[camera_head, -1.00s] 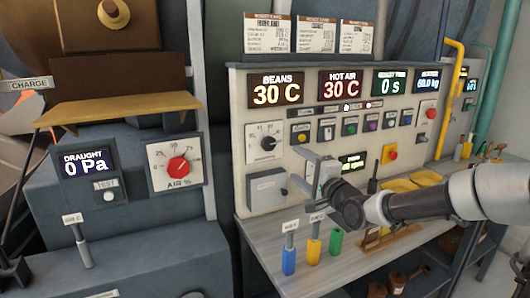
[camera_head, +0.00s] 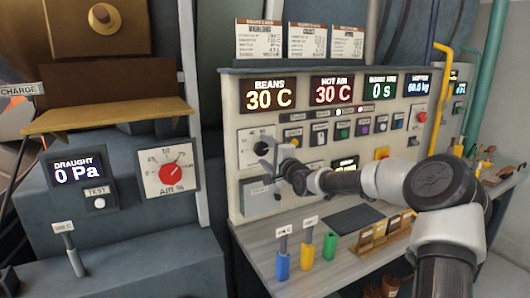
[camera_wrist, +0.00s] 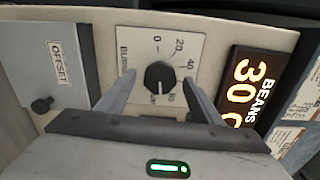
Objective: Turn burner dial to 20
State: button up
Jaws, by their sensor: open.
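The burner dial (camera_wrist: 160,77) is a black round knob on a white plate with a printed scale around it, including 0, 20 and 40. In the head view the dial (camera_head: 261,148) is partly behind my gripper (camera_head: 269,155). In the wrist view my gripper (camera_wrist: 158,75) is open and empty. Its two fingers stand on either side of the knob, with visible gaps to both. How far the tips are from the panel is hard to tell.
The BEANS display (camera_head: 269,94) reads 30 C above the dial. An OFFSET box (camera_wrist: 48,75) with a small black knob sits beside the dial plate. Blue (camera_head: 282,264), yellow and green holders stand on the bench (camera_head: 330,265) below, with a wooden rack (camera_head: 383,238) of packets.

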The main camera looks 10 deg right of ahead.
jog(key=shift+w, duration=0.15)
jog(key=shift+c, duration=0.4)
jog(key=c, duration=1)
